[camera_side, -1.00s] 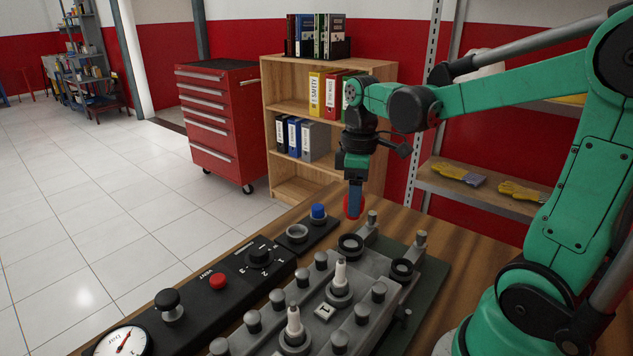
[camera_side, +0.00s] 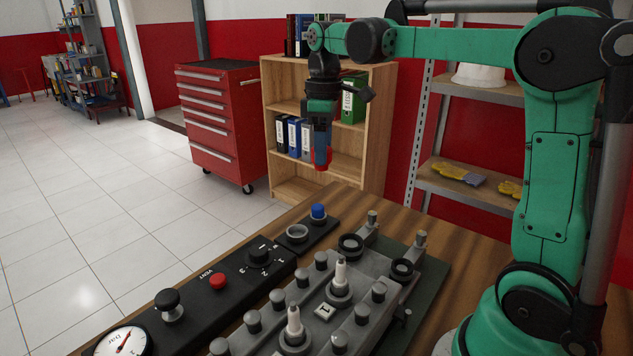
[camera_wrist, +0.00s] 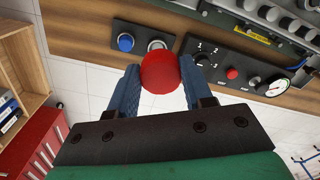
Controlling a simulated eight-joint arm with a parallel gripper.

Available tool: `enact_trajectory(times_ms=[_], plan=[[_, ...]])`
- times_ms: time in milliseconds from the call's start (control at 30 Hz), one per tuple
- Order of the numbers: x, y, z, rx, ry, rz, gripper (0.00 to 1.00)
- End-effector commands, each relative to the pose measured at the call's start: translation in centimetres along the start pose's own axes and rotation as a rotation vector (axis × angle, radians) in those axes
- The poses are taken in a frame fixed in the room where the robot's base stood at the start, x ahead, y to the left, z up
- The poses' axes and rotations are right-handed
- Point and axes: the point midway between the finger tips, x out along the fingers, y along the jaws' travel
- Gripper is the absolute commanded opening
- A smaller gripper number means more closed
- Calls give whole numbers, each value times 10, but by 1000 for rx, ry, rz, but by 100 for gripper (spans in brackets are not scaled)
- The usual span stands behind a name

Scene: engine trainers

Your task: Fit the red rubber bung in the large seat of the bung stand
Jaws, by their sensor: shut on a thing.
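My gripper (camera_side: 320,150) is shut on the red rubber bung (camera_side: 321,164), held high in the air above the far end of the bench. In the wrist view the red bung (camera_wrist: 160,74) sits between the two blue fingers. The black bung stand (camera_side: 317,236) lies below on the bench. One of its seats carries a blue bung (camera_side: 318,211). The large seat (camera_side: 297,232) is a grey ring and looks empty. In the wrist view the large seat (camera_wrist: 157,44) is partly hidden behind the red bung, beside the blue bung (camera_wrist: 125,42).
A black control panel (camera_side: 235,288) with knobs, a red button and a gauge adjoins the stand. A grey engine trainer (camera_side: 330,300) with several posts and two black rings stands to its right. A wooden bookcase (camera_side: 375,130) and red tool cabinet (camera_side: 215,120) stand behind.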

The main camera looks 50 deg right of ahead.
Motion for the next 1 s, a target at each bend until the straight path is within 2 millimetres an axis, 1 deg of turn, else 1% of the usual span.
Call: enact_trajectory(times_ms=[33,100,200,300,467,1000], plan=[[16,5,-12,-3,0,1,0],[37,9,-25,-3,0,2,0],[63,13,-39,-2,0,3,0],[80,14,-47,-1,0,4,0],[94,14,-52,0,1,5,0],[138,15,-51,0,1,5,0]])
